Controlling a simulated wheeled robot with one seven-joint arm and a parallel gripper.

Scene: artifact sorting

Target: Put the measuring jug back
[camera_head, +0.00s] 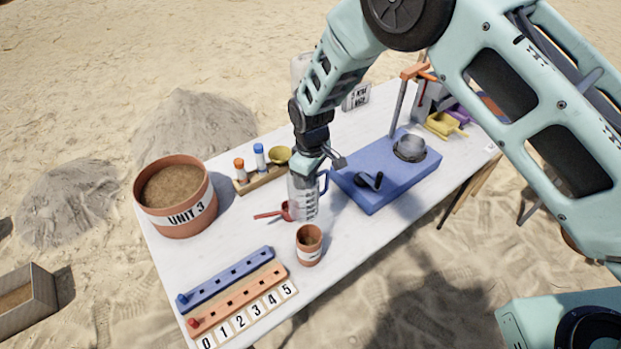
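The measuring jug (303,203) is clear with white graduation marks and a blue handle on its right side. It appears upright near the middle of the white table, just left of the blue board. My gripper (322,168) is directly above the jug, at its rim and close to the handle, and hides the jug's top. One dark finger shows at the right; the other is not clear. I cannot tell whether the fingers grip the jug or whether its base touches the table.
A terracotta cup (309,245) and a red scoop (274,213) are close to the jug. A rack with bottles (262,178) stands behind. A UNIT 3 pot (176,197) and numbered peg rails (238,293) are left. The blue board (385,172) is right.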

